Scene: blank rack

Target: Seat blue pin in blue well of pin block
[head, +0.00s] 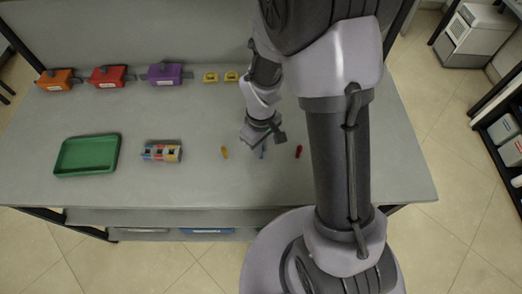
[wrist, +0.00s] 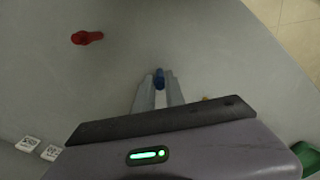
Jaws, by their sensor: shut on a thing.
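The blue pin (wrist: 159,76) is between the two fingertips of my gripper (wrist: 158,90) in the wrist view, and its end shows past them. My gripper (head: 263,141) is shut on it. In the head view a little of the blue pin (head: 262,154) shows below the gripper, over the middle of the table. I cannot tell whether it touches the table. The pin block (head: 146,152), with coloured patches and dark wells, lies to the left of the gripper. Which well is blue is too small to tell.
A yellow pin (head: 224,152) and a red pin (head: 298,151) flank the gripper; the red pin also shows in the wrist view (wrist: 86,38). A green tray (head: 87,155) is left of the block. Orange (head: 57,80), red (head: 107,76) and purple (head: 165,74) boxes stand behind.

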